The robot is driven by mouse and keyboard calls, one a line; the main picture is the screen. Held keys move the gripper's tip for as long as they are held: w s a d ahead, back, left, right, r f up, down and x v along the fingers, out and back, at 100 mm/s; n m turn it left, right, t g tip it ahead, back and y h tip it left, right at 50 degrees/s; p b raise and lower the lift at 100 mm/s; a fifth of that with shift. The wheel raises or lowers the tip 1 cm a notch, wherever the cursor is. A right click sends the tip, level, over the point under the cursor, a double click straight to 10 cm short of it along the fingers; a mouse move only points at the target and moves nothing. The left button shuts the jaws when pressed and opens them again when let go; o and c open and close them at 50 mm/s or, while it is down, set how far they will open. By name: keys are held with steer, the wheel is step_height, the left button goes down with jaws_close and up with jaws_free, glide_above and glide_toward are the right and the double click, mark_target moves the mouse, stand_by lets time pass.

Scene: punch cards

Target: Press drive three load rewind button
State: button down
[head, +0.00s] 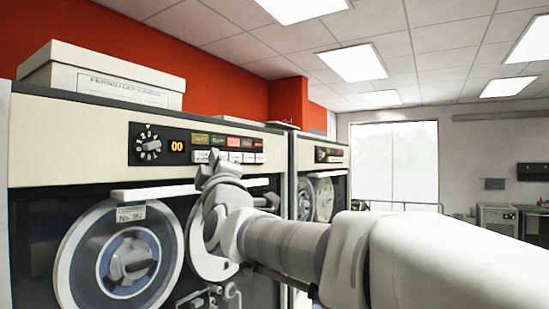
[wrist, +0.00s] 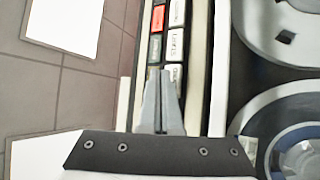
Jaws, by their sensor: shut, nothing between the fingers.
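A cream tape-drive panel (head: 70,152) fills the left of the head view. It carries a button block (head: 228,148): a coloured upper row and a white lower row. In the wrist view a red button (wrist: 177,12) and white buttons (wrist: 173,45) show. Their lettering is too small to read surely, so I cannot tell which is load rewind. My gripper (head: 208,157) is shut and empty, at the block's lower left in the head view. In the wrist view its fingertips (wrist: 160,72) overlap the buttons; I cannot tell whether they touch. Some buttons are hidden behind it.
Left of the buttons are a black dial (head: 148,145) and an orange "00" display (head: 177,146). Tape reels (head: 80,262) sit below. A white box (head: 105,75) lies on top. Another drive (head: 330,154) stands to the right. A white bar (head: 155,194) runs beneath the panel.

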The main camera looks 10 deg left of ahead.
steer(key=shift+a, duration=0.1)
stand_by(0.7)
steer(key=shift+w+a, duration=0.15)
steer(key=shift+a, duration=0.1)
